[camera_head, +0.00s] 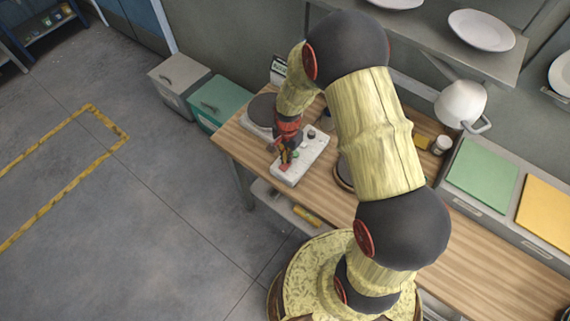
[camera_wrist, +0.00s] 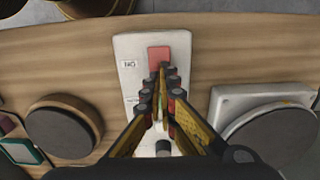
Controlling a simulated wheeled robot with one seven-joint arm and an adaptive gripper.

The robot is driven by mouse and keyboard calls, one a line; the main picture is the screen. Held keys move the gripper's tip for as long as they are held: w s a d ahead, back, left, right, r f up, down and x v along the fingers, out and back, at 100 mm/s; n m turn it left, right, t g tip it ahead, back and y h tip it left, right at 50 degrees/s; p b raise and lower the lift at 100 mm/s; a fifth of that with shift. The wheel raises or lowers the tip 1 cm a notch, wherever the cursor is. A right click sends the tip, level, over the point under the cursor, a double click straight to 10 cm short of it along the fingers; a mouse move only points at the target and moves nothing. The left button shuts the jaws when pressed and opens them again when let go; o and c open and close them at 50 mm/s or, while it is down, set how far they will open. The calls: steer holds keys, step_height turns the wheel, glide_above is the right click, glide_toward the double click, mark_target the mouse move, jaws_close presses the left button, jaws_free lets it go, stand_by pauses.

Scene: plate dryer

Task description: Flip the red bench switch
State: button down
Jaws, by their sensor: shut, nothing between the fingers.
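The red switch (camera_wrist: 158,54) sits at the far end of a pale switch panel (camera_wrist: 126,45) on the wooden bench, with a small printed label beside it. My gripper (camera_wrist: 163,72) is shut and empty. Its fingertips are over the panel, right at the near edge of the red switch in the wrist view; I cannot tell whether they touch. The fingers hide the middle of the panel. In the head view the panel (camera_head: 312,150) lies near the bench's front left part, with my gripper (camera_head: 284,158) above its front end. Whether the switch is tilted is unclear.
A pale unit with a dark round plate (camera_wrist: 286,136) stands right of the panel in the wrist view. A brown round object (camera_wrist: 62,128) is left of it. In the head view, a white kettle-like vessel (camera_head: 461,101) and green board (camera_head: 484,172) are at right.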

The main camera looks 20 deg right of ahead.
steer(key=shift+f+b, duration=0.4)
steer(key=shift+f, duration=0.2)
steer(key=shift+r, duration=0.15)
steer(key=shift+r+p, duration=2.2)
steer(key=shift+r, duration=1.25)
steer(key=shift+s+n, duration=0.35)
steer(key=shift+n, duration=0.35)
steer(key=s+a+r+n+t+b, duration=0.1)
steer(key=s+r+n+t+b, duration=0.4)
steer(key=s+r+n+b, duration=0.5)
steer(key=s+r+b, duration=0.7)
steer(key=s+r, duration=0.2)
steer(key=s, duration=0.1)
steer(key=shift+r+t, duration=0.25)
steer(key=shift+t, duration=0.05)
